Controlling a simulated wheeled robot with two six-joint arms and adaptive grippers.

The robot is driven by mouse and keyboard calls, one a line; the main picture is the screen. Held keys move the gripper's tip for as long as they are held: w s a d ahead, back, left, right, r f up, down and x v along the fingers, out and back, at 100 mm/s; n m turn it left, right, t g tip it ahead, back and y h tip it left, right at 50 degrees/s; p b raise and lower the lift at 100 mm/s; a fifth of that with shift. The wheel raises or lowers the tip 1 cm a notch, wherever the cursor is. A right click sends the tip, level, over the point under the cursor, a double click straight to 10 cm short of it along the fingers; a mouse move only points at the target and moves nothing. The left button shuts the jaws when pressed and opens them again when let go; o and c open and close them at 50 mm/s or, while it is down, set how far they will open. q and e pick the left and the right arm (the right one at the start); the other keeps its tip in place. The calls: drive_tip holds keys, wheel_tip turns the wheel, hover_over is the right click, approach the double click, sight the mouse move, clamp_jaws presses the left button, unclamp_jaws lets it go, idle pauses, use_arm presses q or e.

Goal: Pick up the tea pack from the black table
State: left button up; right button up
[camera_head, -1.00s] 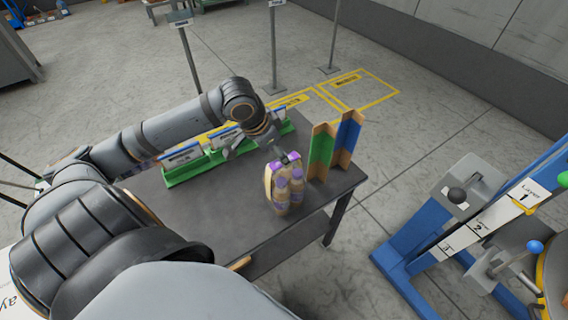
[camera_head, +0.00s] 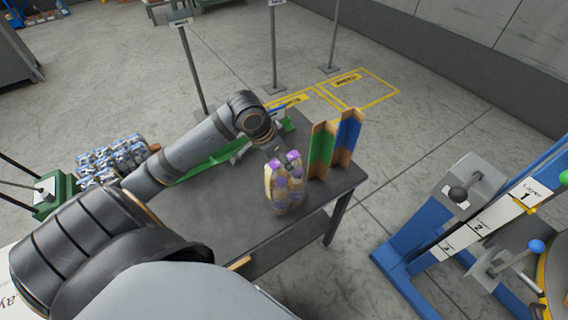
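The tea pack (camera_head: 283,192), a cluster of beige bottles with purple caps and labels, stands upright near the right end of the black table (camera_head: 232,212). My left arm reaches over the table from the left. My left gripper (camera_head: 281,155) is at the top of the pack, by the purple caps. Its fingers are small, dark and partly hidden, so I cannot tell whether they are open or closed on the pack. My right gripper is not in view.
Green and blue cardboard dividers (camera_head: 334,146) stand just right of the pack. A green holder (camera_head: 212,160) lies along the table's back edge, partly behind my arm. Several silver-blue packs (camera_head: 112,160) sit at the left. A blue-framed stand (camera_head: 410,240) is at the right.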

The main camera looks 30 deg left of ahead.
use_arm(q)
drive_tip(key=shift+f, duration=0.1)
clamp_jaws()
idle(0.4)
